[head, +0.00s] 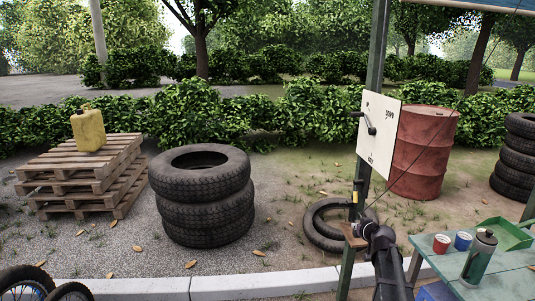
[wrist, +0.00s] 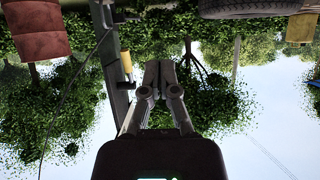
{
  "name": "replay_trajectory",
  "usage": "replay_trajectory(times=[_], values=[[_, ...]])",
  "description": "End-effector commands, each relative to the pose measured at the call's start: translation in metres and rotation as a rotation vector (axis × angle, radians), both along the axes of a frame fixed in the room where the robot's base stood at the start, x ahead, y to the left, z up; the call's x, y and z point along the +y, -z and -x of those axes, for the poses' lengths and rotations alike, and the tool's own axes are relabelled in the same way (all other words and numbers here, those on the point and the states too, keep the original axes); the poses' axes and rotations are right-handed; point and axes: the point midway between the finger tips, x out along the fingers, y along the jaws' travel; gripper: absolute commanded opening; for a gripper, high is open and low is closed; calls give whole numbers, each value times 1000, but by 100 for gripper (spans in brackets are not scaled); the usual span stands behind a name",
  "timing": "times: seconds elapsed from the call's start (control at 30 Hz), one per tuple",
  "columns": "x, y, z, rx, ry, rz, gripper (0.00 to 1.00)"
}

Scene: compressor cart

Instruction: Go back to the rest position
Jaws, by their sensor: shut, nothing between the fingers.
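My gripper (wrist: 158,70) is in the middle of the wrist view, its two fingers together with nothing between them. That view is upside down, with sky at the bottom. In the head view my dark arm and gripper (head: 366,229) reach up from the lower right, in front of the green post and left of the work table. The gripper looks close to a small wooden shelf on the post; I cannot tell whether they touch.
A white panel (head: 378,134) with a dark lever (head: 368,122) is on the green post (head: 376,60). The green table (head: 445,268) holds cups, a flask and a green tray. A red barrel (head: 424,155), stacked tyres (head: 203,210) and pallets (head: 80,175) with a yellow canister (head: 88,130) stand beyond the kerb.

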Motion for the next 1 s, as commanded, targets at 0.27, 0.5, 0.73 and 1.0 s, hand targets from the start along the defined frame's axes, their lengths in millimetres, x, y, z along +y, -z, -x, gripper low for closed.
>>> replay_trajectory(times=[0.27, 0.5, 0.73, 1.0], values=[[104, 51, 84, 355, -132, -48, 0], [158, 87, 177, 711, -120, -29, 0], [175, 100, 239, 928, -44, 13, 0], [182, 104, 291, 1090, 55, 67, 0]])
